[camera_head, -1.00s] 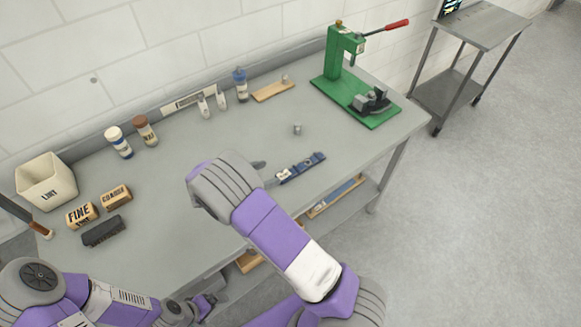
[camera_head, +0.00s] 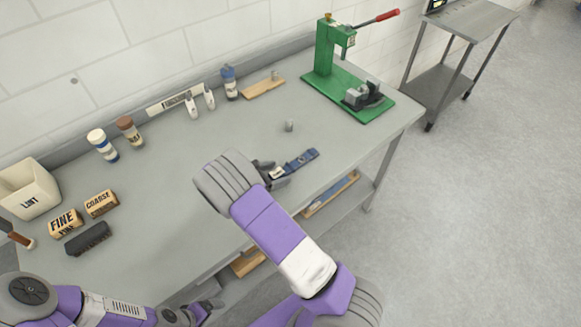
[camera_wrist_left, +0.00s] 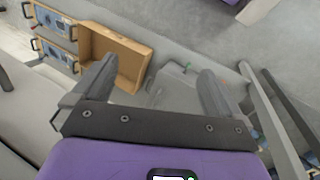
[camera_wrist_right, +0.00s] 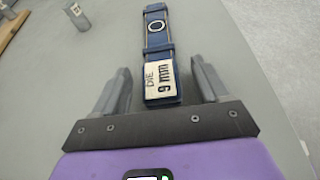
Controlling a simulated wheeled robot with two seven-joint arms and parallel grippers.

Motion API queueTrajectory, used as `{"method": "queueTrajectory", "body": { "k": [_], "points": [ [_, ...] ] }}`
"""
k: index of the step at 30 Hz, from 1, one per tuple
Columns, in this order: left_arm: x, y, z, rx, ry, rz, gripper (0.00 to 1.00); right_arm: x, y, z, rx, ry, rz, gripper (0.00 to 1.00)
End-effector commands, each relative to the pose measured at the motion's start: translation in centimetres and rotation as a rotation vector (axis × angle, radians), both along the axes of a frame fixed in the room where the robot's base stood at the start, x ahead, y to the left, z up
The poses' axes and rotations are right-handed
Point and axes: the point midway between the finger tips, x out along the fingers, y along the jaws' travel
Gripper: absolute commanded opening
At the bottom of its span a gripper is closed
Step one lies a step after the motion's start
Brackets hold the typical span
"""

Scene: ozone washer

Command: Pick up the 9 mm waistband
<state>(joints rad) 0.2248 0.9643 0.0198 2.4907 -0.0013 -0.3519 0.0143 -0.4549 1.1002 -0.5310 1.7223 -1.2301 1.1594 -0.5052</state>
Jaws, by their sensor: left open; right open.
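In the head view the right gripper (camera_head: 277,174) is partly hidden by my forearm. My left gripper (camera_wrist_left: 150,85) is open and empty, below the table level near the lower shelf.
A small grey cylinder (camera_head: 289,125) stands behind the strap. A green press (camera_head: 335,70) stands at the back right. FINE (camera_head: 65,222) and COARSE (camera_head: 101,204) blocks, a dark brush (camera_head: 88,238) and a LINT bin (camera_head: 30,190) are at the left. The middle of the table is clear.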

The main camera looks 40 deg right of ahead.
Motion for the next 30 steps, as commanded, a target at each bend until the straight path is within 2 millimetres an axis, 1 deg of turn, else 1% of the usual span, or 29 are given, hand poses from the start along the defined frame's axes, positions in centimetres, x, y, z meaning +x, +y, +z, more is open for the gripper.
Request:
{"method": "queueTrajectory", "body": {
  "k": [5,6,11,15,17,18,25,28,30],
  "points": [
    [0.0,0.0,0.0,0.0,0.0,0.0,1.0,0.0,-0.1,0.0,0.001,0.0,0.001,0.74],
    [0.0,0.0,0.0,0.0,0.0,0.0,1.0,0.0,-0.1,0.0,0.001,0.0,0.001,0.73],
    [0.0,0.0,0.0,0.0,0.0,0.0,1.0,0.0,-0.1,0.0,0.001,0.0,0.001,0.48],
    [0.0,0.0,0.0,0.0,0.0,0.0,1.0,0.0,0.0,0.0,0.001,0.0,0.001,0.27],
    [0.0,0.0,0.0,0.0,0.0,0.0,1.0,0.0,0.0,0.0,0.001,0.0,0.001,0.18],
    [0.0,0.0,0.0,0.0,0.0,0.0,1.0,0.0,-0.1,0.0,0.0,-0.001,0.001,0.15],
    [0.0,0.0,0.0,0.0,0.0,0.0,1.0,0.0,0.0,0.3,0.0,-0.001,0.001,0.15],
    [0.0,0.0,0.2,0.0,0.0,0.0,1.0,0.1,0.0,1.4,0.0,-0.004,0.0,0.15],
    [0.0,0.0,0.4,0.0,0.0,0.0,1.0,0.1,0.0,2.6,0.001,-0.005,0.0,0.15]
  ]
}}
